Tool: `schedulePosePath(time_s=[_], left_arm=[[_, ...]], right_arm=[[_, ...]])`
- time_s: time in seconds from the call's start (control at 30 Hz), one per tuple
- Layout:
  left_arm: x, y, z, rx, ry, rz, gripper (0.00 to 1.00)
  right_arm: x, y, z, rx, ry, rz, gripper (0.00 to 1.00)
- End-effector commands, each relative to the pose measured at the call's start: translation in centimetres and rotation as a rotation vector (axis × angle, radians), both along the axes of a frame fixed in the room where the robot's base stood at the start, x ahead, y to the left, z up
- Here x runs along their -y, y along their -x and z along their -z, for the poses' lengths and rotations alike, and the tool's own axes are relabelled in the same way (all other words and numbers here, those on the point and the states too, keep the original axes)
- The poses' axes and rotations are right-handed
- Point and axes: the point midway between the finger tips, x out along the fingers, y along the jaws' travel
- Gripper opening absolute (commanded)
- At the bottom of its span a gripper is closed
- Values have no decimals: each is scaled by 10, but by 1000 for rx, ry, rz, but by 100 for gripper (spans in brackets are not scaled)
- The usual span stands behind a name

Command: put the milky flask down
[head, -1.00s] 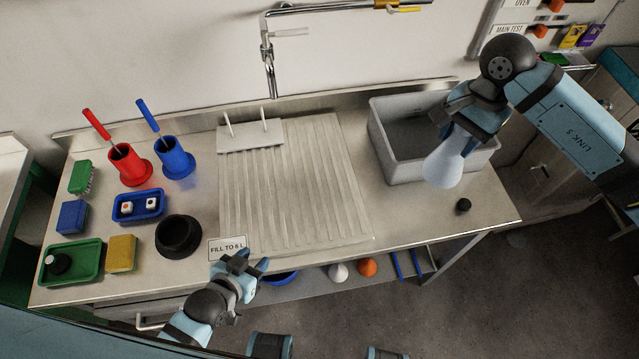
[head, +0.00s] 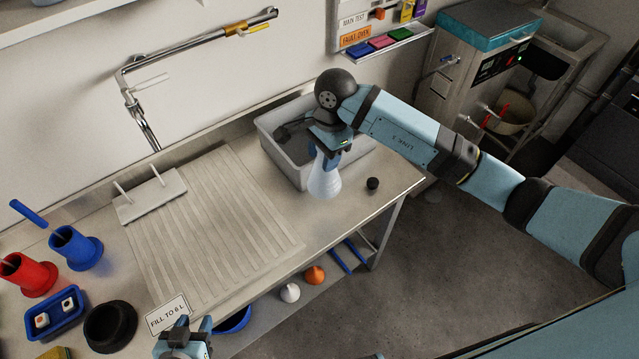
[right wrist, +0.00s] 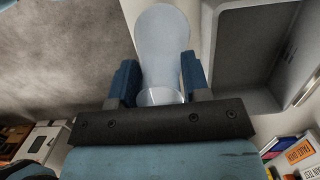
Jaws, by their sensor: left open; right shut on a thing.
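The milky flask (head: 324,183) is pale and conical, upright at the front of the grey basin, over the right end of the steel counter. I cannot tell whether its base touches the counter. My right gripper (head: 328,150) is shut on its neck from above. In the right wrist view the flask (right wrist: 163,45) sits between the two blue fingers of that gripper (right wrist: 160,92). My left gripper (head: 186,340) is open and empty at the counter's front edge, by the "FILL TO 6 L" sign, partly cut off by the frame.
A small black stopper (head: 373,184) lies right of the flask, near the counter's edge. The grey basin (head: 283,160) is close behind the flask. Red (head: 30,275) and blue (head: 77,250) holders stand far left.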

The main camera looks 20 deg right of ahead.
Motion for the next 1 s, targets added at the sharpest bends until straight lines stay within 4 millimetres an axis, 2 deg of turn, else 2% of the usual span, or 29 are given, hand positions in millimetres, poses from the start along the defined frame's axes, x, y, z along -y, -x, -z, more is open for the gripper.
schedulePosePath(time_s=[0.1,0.3,0.53,0.77,1.0], left_arm=[[-2,0,-8,2,-3,-3,43],[-6,0,-11,2,-8,-8,43],[-6,1,-11,-2,-8,-9,43],[-5,2,-16,-2,-7,-10,43],[-4,2,-16,-2,-6,-10,43]], right_arm=[[-1,2,32,-6,-1,1,9],[-1,1,69,-3,-1,0,9],[0,0,85,-1,-1,-1,9],[0,1,118,-1,-1,-1,9],[0,0,121,1,0,-2,9]])
